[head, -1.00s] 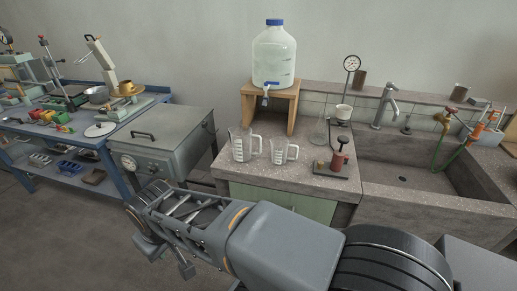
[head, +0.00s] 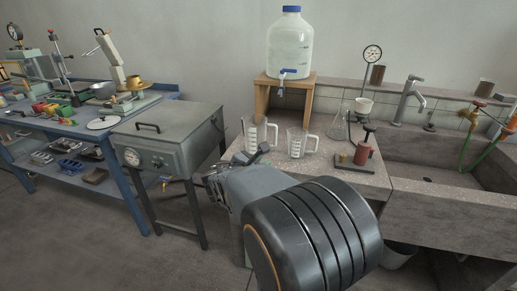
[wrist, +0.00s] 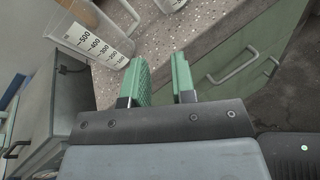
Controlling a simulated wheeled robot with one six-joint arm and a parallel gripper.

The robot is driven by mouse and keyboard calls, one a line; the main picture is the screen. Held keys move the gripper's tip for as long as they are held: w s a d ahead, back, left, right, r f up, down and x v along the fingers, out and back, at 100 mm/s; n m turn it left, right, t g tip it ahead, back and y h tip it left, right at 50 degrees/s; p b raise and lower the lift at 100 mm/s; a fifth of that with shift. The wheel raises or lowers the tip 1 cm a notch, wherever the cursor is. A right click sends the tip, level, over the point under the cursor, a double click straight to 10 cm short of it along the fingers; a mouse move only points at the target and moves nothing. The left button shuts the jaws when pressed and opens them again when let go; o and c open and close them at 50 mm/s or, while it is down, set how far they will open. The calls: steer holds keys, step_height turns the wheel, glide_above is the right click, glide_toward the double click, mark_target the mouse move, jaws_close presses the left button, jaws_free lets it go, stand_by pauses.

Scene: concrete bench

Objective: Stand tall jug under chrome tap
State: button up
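The tall jug (head: 258,135) is a clear measuring jug with a handle, upright on the bench's left front part. In the wrist view, a graduated jug (wrist: 88,42), apparently this one, shows at upper left, beyond the finger tips and apart from them. A shorter clear jug (head: 298,145) stands just right of it. The chrome tap (head: 408,100) rises behind the sink, far to the right. My gripper (head: 256,157) is in front of the tall jug, partly hidden by my arm. The wrist view shows its green fingers (wrist: 163,75) apart with nothing between them.
A wooden stand (head: 262,98) with a water bottle (head: 290,50) is behind the jugs. A grey metal box (head: 170,145) stands left of the bench.

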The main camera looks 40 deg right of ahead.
mark_target(261, 136)
steer(key=w+d+n+t, duration=0.1)
steer(key=w+d+n, duration=0.1)
steer(key=d, duration=0.1)
steer(key=w+d+n+t+h+b, duration=0.1)
steer(key=w+d, duration=0.1)
steer(key=d, duration=0.1)
steer(key=w+d+n+t+h+b, duration=0.1)
steer(key=w+d+n, duration=0.1)
steer(key=d, duration=0.1)
steer(key=shift+w+n, duration=0.15)
steer(key=shift+n, duration=0.15)
steer(key=shift+b+x, duration=0.7)
steer(key=shift+x, duration=2.5)
steer(key=shift+c, duration=0.2)
jaws_close()
steer(key=shift+r, duration=0.1)
